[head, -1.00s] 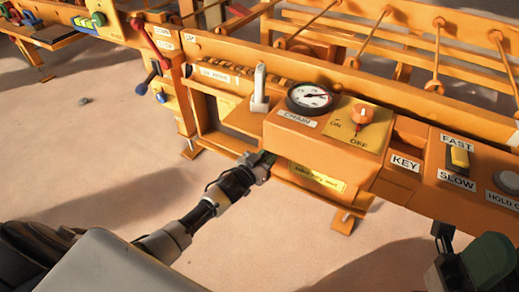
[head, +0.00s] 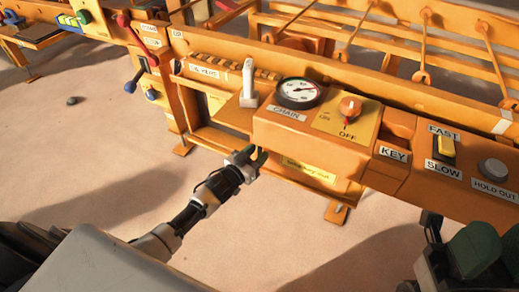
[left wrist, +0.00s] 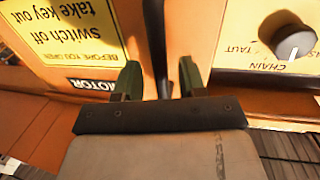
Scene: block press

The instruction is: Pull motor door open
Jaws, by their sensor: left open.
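The motor door (head: 285,160) is the orange front panel low on the machine, below the chain gauge, with a yellow label. In the left wrist view, a panel with a MOTOR label and a yellow warning sign (left wrist: 62,35) shows upside down at left. My left gripper (head: 258,154) is at the left part of this panel in the head view. In the left wrist view my left gripper (left wrist: 160,80) is open, its green fingers either side of a dark vertical edge. Whether they touch it is unclear. My right gripper (head: 468,252) is partly seen at the lower right.
Above the door are the chain gauge (head: 298,92), a red-orange ON/OFF switch (head: 349,107) and a pale upright lever (head: 248,84). The FAST/SLOW switch (head: 443,146) stands to the right. A chain knob (left wrist: 287,36) is at right in the wrist view. The sandy floor in front is mostly clear.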

